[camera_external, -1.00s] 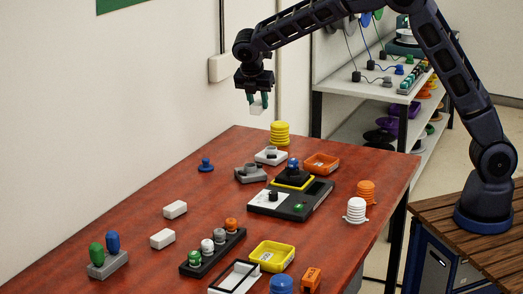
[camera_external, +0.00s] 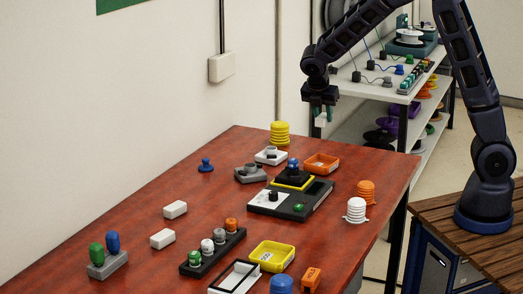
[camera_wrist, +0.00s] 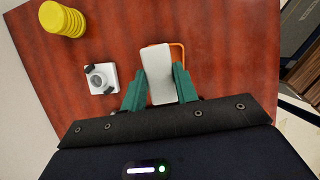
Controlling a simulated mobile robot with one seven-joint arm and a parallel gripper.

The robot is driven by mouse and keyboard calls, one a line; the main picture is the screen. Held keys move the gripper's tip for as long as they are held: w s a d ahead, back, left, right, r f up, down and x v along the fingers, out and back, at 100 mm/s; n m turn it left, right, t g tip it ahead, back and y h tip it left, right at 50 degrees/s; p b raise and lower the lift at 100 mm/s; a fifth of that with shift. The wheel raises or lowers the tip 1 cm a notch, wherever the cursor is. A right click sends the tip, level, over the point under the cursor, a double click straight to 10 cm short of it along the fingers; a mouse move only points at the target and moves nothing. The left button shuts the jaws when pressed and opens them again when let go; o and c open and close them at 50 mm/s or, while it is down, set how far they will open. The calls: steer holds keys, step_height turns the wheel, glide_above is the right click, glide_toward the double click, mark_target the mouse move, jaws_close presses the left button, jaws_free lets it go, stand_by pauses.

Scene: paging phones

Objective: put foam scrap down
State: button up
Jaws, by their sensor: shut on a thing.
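My gripper (camera_external: 321,116) is in the air above the far right part of the red-brown table. Its green fingers are shut on a white block, the foam scrap (camera_wrist: 158,73), which also shows small below the fingers in the external view (camera_external: 320,121). In the wrist view the foam scrap covers most of an orange tray (camera_wrist: 179,50) lying below it on the table. The orange tray shows whole in the external view (camera_external: 321,163). The foam scrap is well above the tray, not touching it.
A stack of yellow discs (camera_external: 280,133) and a white block with a grey knob (camera_external: 271,156) stand left of the orange tray. A black device (camera_external: 290,202) is in front of it. Two white blocks (camera_external: 175,209) lie at the left. The table's right edge (camera_external: 404,190) is near.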

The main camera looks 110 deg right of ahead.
step_height(320, 180, down, 14)
steer(key=shift+f, duration=0.25)
stand_by(0.4)
steer(key=shift+f, duration=0.1)
steer(key=o, duration=0.7)
steer(key=shift+c, duration=0.2)
